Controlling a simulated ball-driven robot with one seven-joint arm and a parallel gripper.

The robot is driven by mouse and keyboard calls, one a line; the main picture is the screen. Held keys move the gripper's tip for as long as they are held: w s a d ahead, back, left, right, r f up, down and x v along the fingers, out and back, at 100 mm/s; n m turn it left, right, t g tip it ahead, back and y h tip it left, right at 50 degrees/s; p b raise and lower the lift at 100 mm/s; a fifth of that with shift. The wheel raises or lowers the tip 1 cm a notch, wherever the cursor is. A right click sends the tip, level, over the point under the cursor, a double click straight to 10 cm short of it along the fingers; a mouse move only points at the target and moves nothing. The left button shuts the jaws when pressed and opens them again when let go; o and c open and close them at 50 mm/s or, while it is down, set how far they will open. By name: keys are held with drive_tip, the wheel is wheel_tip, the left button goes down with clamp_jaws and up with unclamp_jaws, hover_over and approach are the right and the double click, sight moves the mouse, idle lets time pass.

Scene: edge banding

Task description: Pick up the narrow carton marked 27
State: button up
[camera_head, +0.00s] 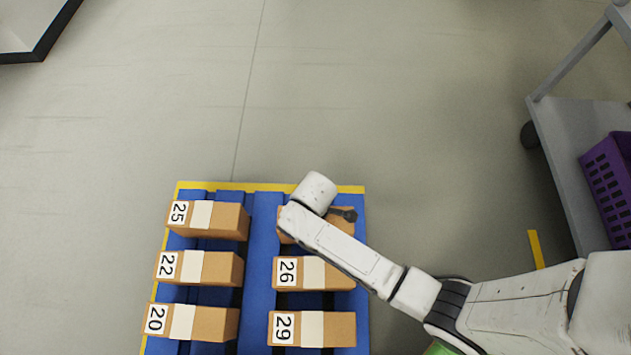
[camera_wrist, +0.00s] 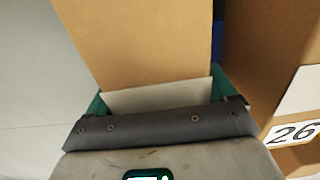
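A brown carton (camera_head: 342,227) sits at the back right of the blue pallet, mostly covered by my arm. Its number is hidden, and no 27 is readable in either view. In the wrist view a brown carton (camera_wrist: 140,40) with a white band fills the space ahead of my gripper (camera_wrist: 160,97). One green finger shows at each side of this carton, close to its sides. I cannot tell whether they press on it. In the head view the fingers are hidden under my arm.
The pallet (camera_head: 263,240) also bears cartons marked 25 (camera_head: 224,221), 22 (camera_head: 217,268), 20 (camera_head: 211,324), 26 (camera_head: 340,274) and 29 (camera_head: 340,329). Carton 26 stands close at right in the wrist view (camera_wrist: 265,50). A grey cart (camera_head: 565,130) with a purple crate (camera_head: 612,180) stands right. Floor behind is clear.

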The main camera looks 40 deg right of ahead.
drive_tip(key=c, duration=0.8)
